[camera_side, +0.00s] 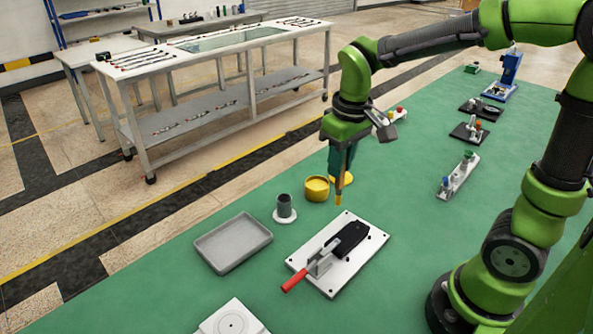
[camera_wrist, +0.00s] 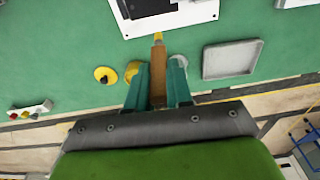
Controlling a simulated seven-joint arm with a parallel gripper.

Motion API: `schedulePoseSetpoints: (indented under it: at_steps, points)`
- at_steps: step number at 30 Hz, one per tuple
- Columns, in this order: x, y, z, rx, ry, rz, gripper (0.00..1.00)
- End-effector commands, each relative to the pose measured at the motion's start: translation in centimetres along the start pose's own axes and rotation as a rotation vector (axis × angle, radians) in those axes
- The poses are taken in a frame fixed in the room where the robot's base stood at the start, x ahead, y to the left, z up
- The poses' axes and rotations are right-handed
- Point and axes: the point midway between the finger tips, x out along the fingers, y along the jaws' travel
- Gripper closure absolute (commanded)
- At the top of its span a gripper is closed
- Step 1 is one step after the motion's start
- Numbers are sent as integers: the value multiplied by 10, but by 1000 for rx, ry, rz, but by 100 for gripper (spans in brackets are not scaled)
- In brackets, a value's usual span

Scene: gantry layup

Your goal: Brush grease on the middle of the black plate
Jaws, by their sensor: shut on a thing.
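My gripper (camera_side: 342,165) is shut on a brush with a brown handle (camera_wrist: 158,80) and a yellow tip (camera_side: 338,199). The brush points down, its tip above the far edge of a white base plate (camera_side: 312,259) and apart from it. The black plate (camera_side: 351,238) lies on the base plate, nearer the camera than the tip in the side view. A toggle clamp with a red handle (camera_side: 294,279) stands at its near-left end. A yellow pot (camera_side: 317,189) stands left of the brush; in the wrist view a finger partly hides it. I cannot tell whether grease is on the tip.
A dark grey cup on a white foot (camera_side: 284,214) stands beside the pot. A grey tray (camera_side: 233,244) lies left of the base plate. A yellow disc (camera_wrist: 104,75) with a dark knob is beside the pot. Several fixtures stand at the right. Green table is clear between them.

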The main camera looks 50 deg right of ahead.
Motion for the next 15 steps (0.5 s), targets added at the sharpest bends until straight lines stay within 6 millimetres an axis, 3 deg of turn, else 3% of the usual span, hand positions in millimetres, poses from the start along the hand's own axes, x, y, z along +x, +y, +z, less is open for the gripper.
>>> schedulePoseSetpoints:
  at_steps: [15]
  points:
    - [34,0,7,2,-5,0,100]
